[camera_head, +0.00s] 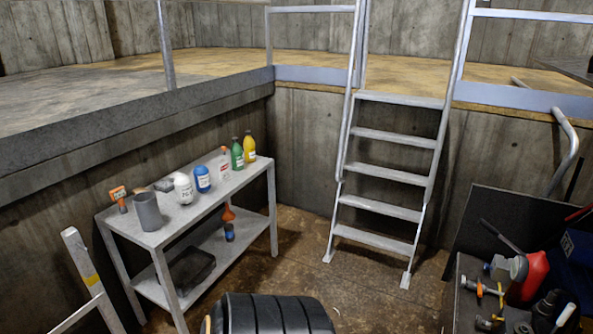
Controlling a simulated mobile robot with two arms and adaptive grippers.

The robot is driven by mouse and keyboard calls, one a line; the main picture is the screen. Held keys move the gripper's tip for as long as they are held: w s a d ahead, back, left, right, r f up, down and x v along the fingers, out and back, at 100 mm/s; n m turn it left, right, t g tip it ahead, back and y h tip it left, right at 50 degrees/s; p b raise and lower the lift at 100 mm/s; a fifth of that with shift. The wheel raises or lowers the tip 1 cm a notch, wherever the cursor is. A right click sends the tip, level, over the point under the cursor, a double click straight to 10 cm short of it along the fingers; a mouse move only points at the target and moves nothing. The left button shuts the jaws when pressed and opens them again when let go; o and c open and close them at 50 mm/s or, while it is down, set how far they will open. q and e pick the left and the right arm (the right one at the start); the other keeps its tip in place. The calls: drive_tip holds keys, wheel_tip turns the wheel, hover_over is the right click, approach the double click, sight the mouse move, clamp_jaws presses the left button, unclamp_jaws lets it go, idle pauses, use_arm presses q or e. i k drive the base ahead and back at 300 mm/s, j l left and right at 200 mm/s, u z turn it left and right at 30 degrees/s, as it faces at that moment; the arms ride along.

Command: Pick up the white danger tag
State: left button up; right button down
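I cannot make out a white danger tag for certain. A small orange item with a pale mark (119,195) stands at the left end of the grey shelf table (160,236), behind a grey cup (148,211); it is too small to read. Neither of my grippers is in view.
A metal ladder (383,170) leads to a raised platform. A dark bench at right holds a red container (534,277) and tools. A ridged black object (270,314) is at the bottom. Floor before the ladder is clear.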

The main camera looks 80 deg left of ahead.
sight(224, 167)
drive_tip(key=u, duration=3.05)
drive_tip(key=i+l+u, duration=0.15)
drive_tip(key=i+l, duration=0.55)
